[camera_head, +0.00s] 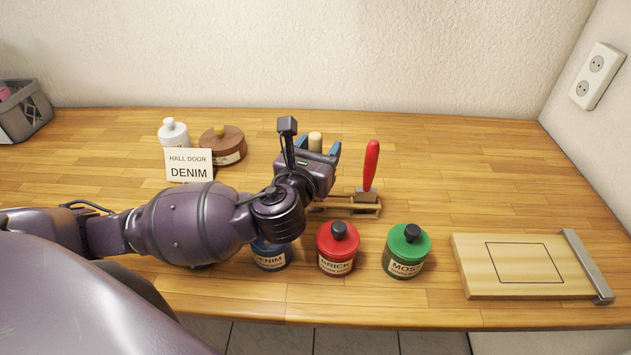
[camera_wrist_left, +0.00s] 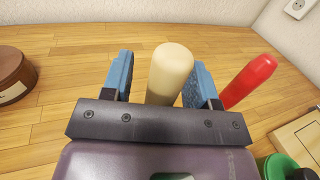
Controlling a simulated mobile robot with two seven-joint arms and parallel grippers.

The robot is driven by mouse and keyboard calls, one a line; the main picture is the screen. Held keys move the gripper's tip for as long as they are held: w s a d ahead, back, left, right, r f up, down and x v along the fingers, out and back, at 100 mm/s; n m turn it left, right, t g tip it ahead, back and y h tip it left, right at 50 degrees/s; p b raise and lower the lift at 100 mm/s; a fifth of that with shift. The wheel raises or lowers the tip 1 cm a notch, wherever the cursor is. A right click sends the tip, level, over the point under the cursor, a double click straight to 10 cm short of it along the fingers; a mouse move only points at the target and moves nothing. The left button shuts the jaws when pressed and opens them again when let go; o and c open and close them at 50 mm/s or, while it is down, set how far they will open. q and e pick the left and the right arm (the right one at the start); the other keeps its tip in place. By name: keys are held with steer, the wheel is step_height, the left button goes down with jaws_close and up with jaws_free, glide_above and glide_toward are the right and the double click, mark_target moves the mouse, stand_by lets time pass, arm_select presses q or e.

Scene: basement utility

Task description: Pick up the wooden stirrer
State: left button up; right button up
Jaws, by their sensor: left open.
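The wooden stirrer (camera_head: 315,141) shows as a pale, rounded, upright handle behind my left gripper in the head view; its lower part is hidden by the gripper. In the left wrist view the stirrer (camera_wrist_left: 170,70) rises between the two blue fingers. My left gripper (camera_head: 319,148) is open, with one finger on each side of the handle. In the wrist view a gap shows on the left of the handle, while the right finger (camera_wrist_left: 196,86) looks close to it; I cannot tell whether they touch. My right gripper is not in view.
A red-handled tool (camera_head: 371,165) stands in a low wooden rack (camera_head: 366,210) just right of the gripper. Denim (camera_head: 270,257), red brick (camera_head: 337,248) and green moss (camera_head: 405,252) tins stand in front. A sign (camera_head: 189,165), white bottle (camera_head: 173,134), brown tin (camera_head: 222,146) and board (camera_head: 520,266) sit farther out.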

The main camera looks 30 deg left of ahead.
arm_select(q)
jaws_close()
stand_by(0.3)
